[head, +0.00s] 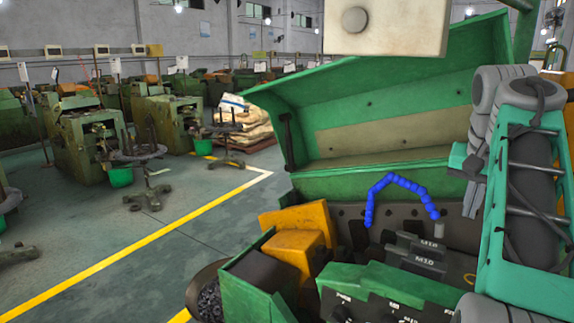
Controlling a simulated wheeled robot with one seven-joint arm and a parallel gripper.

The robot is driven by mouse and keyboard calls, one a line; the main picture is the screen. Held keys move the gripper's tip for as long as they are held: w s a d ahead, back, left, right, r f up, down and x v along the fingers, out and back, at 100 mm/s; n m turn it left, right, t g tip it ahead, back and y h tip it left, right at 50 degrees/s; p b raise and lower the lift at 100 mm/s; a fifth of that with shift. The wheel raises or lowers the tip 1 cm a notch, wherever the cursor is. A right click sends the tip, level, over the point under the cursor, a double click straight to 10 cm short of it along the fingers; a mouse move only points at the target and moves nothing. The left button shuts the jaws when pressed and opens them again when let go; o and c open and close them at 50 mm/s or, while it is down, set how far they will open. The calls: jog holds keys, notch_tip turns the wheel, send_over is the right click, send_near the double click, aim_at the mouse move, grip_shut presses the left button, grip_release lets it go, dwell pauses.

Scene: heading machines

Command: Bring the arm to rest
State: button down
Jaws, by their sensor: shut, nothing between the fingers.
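Close in front stands a green heading machine with its cover (385,100) raised. A blue jointed hose (400,181) arches over its dark bed. A teal frame (535,285) crowds the right side. Yellow parts (292,245) sit at its left. Green floor (120,260) with a yellow line (140,240) is open at the left.

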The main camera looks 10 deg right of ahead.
jog(key=w+a+f+n+t+y, duration=0.1)
jog(key=a+f+n, duration=0.2)
jog(key=a+f, duration=0.5)
jog(key=w+a+f+n+y, duration=0.15)
jog(key=a+f, duration=0.25)
jog(key=a, duration=0.8)
jog(key=s+a+f+n, duration=0.2)
jog(key=s+a+f, duration=0.2)
jog(key=f, duration=0.3)
jog(key=s+a+f+n, duration=0.3)
jog(key=s+a+f, duration=0.1)
jog(key=a+f, duration=0.3)
jog(key=shift+s+f+t, duration=0.3)
jog(key=shift+f, duration=0.2)
jog(key=shift+d, duration=0.15)
